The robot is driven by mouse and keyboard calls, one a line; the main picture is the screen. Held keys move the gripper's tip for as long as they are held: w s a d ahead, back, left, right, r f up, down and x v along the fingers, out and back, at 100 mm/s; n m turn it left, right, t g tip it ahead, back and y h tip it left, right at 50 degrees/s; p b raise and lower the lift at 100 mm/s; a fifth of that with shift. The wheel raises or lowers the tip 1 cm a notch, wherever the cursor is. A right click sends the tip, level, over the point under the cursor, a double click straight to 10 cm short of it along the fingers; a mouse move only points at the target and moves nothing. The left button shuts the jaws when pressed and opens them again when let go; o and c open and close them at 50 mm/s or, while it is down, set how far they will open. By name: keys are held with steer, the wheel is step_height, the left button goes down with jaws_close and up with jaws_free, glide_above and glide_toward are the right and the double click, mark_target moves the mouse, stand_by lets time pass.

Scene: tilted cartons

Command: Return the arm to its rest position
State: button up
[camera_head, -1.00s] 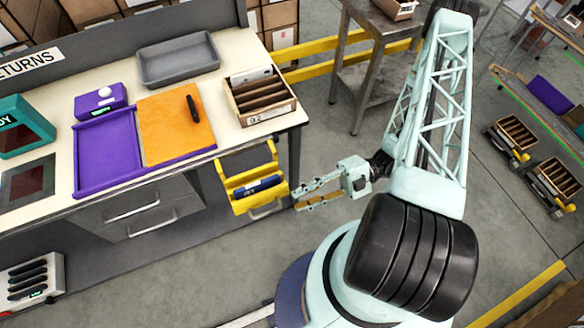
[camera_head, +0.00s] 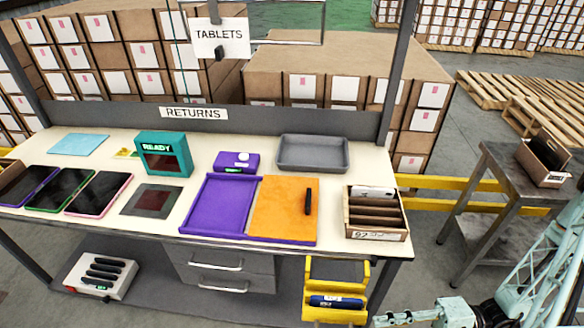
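My gripper (camera_head: 395,320) is at the bottom edge of the head view, right of the yellow bin holder below the bench's front right. The frame edge cuts it off. One pale finger shows, pointing left, and the other is out of the picture, so its opening is hidden. Nothing held shows in the visible part. My pale green lattice arm (camera_head: 545,265) enters at the lower right and is largely cut off.
The yellow holder (camera_head: 362,285) with a dark blue item is close left of my gripper. The bench (camera_head: 330,245) carries a carton (camera_head: 375,232), an orange pad (camera_head: 280,205) and a purple tray (camera_head: 215,205). A metal table (camera_head: 510,190) with a tilted carton (camera_head: 545,160) stands right.

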steer(key=w+d+r+n+g+h, duration=0.15)
steer(key=r+n+h, duration=0.25)
steer(key=r+n, duration=0.75)
steer(key=w+r+n+g+h, duration=0.3)
steer(key=r+n+h, duration=0.35)
steer(key=r, duration=0.85)
steer(key=s+a+r+n+t+h, duration=0.2)
steer(key=s+r+n, duration=0.2)
steer(key=r+n, duration=0.3)
steer(key=s+a+r+n+t+h, duration=0.2)
steer(key=r+n, duration=0.6)
steer(key=r, duration=0.4)
steer(key=s+a+r+n+t+h, duration=0.2)
steer(key=s+r+n+t, duration=0.2)
steer(key=r, duration=0.5)
steer(key=shift+s+r+n, duration=0.15)
steer(key=shift+s+n, duration=0.8)
steer(key=shift+n, duration=0.85)
steer(key=shift+a+t+h, duration=0.1)
steer(key=shift+t+h, duration=0.15)
stand_by(0.5)
